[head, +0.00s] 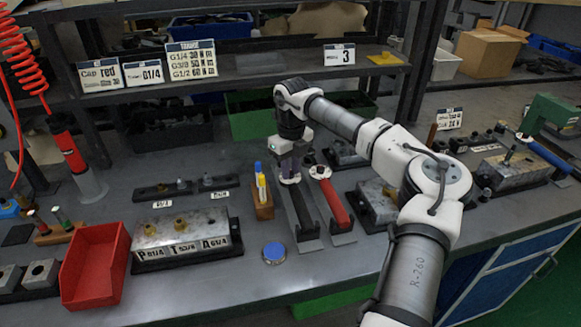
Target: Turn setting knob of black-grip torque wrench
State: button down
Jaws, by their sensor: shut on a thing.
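The black-grip torque wrench (303,212) lies on a grey holder on the bench, its grip toward me. At its far end is a pale round part (290,179), which looks like its setting knob. My gripper (289,174) points down right over this end and is shut on the knob. The fingertips are small and partly merge with the knob, so the exact contact is hard to see. The red-grip torque wrench (336,204) lies close beside it on the right, with a similar pale round part at its far end.
A small wooden holder with yellow and blue markers (262,195) stands just left of the wrench. A blue round lid (274,253), a valve block marked P, T, A (182,236) and a red bin (93,265) are further left. Another block (378,203) stands right.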

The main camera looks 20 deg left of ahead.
aim_at(291, 172)
jog(key=c, duration=1.3)
grip_release()
notch_tip(291, 172, up, 14)
jog(key=shift+w+f+b, duration=0.1)
jog(key=shift+b, duration=0.8)
